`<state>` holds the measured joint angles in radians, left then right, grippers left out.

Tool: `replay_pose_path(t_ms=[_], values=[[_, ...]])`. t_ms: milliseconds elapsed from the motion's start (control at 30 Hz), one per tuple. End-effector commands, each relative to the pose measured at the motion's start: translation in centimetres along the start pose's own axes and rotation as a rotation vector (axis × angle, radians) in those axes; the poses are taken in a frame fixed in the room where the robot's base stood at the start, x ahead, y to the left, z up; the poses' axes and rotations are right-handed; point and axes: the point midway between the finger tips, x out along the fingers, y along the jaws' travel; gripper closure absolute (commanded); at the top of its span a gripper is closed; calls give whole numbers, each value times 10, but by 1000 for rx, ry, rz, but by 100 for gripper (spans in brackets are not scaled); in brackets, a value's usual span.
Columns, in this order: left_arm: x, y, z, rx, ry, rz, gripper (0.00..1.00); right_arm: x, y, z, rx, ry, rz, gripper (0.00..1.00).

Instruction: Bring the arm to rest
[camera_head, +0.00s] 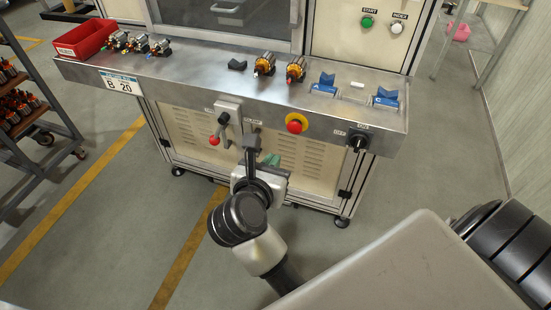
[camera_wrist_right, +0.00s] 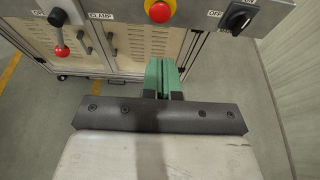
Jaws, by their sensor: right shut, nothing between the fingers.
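My right gripper (camera_head: 270,159) is in front of the lower panel of the machine, below the metal ledge (camera_head: 190,75). Its green fingertips (camera_wrist_right: 162,75) are together in the wrist view, with nothing between them. The fingers are apart from the clamp lever (camera_wrist_right: 111,45) and the red emergency button (camera_wrist_right: 159,10). My left gripper is in neither view.
On the ledge are a red bin (camera_head: 85,38), several armatures with the orange pair (camera_head: 296,68) near the middle, and blue holders (camera_head: 386,97). A red-knobbed lever (camera_head: 214,139) and a black rotary switch (camera_head: 357,141) stick out in front. A rack (camera_head: 45,138) stands left.

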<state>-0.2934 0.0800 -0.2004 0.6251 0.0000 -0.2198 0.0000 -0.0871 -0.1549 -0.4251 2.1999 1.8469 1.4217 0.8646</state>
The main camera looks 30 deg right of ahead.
Motion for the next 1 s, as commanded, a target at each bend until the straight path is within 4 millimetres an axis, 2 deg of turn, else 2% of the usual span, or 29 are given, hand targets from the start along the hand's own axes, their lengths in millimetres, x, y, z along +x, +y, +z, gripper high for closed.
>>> replay_pose_path(t_ms=[133,500,567,667,767,833,867,900,967,1000], values=[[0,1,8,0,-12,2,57,0,0,0,0,0,0,100],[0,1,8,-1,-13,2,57,2,1,-1,-17,-10,-2,100],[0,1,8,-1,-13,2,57,6,3,-5,-71,-45,-10,100],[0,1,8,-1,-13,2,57,18,14,-20,-287,-172,-26,100],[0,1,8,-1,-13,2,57,34,35,-52,-669,-371,-19,100],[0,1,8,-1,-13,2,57,42,52,-92,-997,-520,18,100],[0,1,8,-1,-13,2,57,45,59,-112,-1142,-581,43,100],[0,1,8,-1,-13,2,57,47,66,-143,-1331,-655,86,100],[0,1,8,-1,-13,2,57,50,71,-188,-1576,-749,157,100],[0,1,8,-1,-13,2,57,50,70,-218,-1724,-801,211,100]])
